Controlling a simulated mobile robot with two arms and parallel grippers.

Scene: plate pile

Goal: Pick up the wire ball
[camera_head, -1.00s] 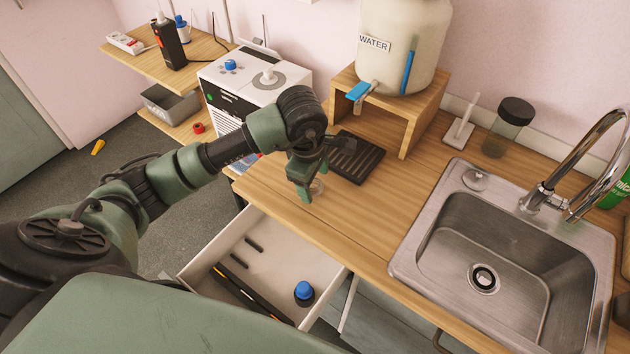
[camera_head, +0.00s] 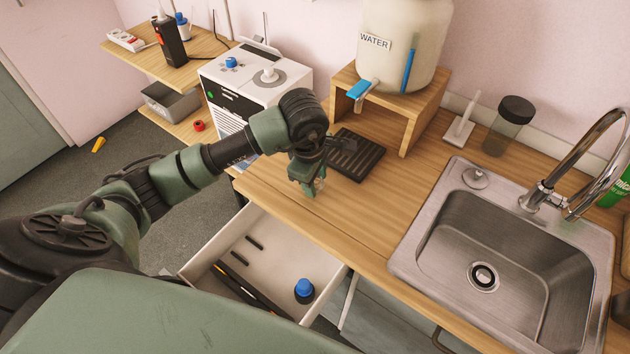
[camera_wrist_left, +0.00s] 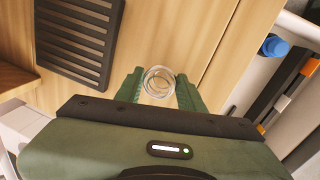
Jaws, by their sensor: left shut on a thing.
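The wire ball (camera_wrist_left: 159,82) is a small round tangle of thin silvery wire. In the left wrist view it sits between the two green fingertips of my left gripper (camera_wrist_left: 160,90), which are shut on it from both sides. In the head view my left gripper (camera_head: 312,187) is over the wooden counter, and the ball (camera_head: 320,184) shows only as a small pale patch, mostly hidden by the fingers. I cannot tell whether the ball still touches the counter. My right gripper is not in view.
A dark slatted tray (camera_head: 355,156) lies just behind the gripper. An open drawer (camera_head: 262,262) with a blue-capped bottle (camera_head: 304,291) is below the counter edge. A sink (camera_head: 508,262) is at right, and a water dispenser (camera_head: 402,50) stands on a wooden stand (camera_head: 416,122).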

